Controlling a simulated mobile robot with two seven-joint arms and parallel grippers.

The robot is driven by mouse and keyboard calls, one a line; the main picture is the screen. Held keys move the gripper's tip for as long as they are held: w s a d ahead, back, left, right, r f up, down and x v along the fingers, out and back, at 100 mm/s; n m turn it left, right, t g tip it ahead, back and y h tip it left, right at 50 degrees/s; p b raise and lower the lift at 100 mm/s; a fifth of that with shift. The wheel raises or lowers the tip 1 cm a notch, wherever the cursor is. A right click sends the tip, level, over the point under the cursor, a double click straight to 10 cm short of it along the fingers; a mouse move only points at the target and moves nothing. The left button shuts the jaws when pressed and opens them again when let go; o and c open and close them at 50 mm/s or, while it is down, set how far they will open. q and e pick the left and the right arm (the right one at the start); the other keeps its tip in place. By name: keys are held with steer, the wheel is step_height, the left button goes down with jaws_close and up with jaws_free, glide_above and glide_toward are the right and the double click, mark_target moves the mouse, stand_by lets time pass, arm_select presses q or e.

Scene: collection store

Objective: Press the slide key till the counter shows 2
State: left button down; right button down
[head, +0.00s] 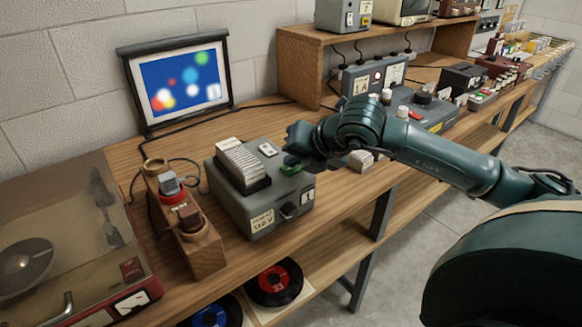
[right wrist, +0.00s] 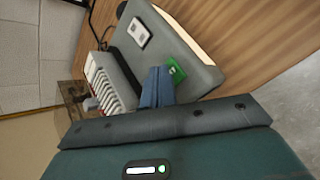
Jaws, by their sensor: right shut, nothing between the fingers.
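The grey slide projector (head: 262,205) stands on the wooden bench with a row of white slides (head: 243,163) on top. Its green slide key (head: 290,170) is on the top face near the right edge; it also shows in the right wrist view (right wrist: 176,70). The projection screen (head: 178,82) behind shows coloured dots and a small white tag reading 1. A white panel on the projector's front also seems to read 1. My right gripper (head: 292,158) is shut and empty, its fingertips (right wrist: 158,72) right beside the key; I cannot tell whether they touch it. My left gripper is out of view.
A wooden stand with knobs (head: 190,225) is left of the projector, and a record player (head: 70,250) is farther left. A grey device with lamps and knobs (head: 425,105) stands to the right, behind my arm. Records lie on the lower shelf.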

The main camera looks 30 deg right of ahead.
mark_target(295, 171)
stand_by(0.5)
steer(key=shift+r, duration=0.75)
steer(key=shift+r, duration=0.1)
steer(key=shift+r+p, duration=1.65)
steer(key=shift+r, duration=0.8)
steer(key=shift+f, duration=0.1)
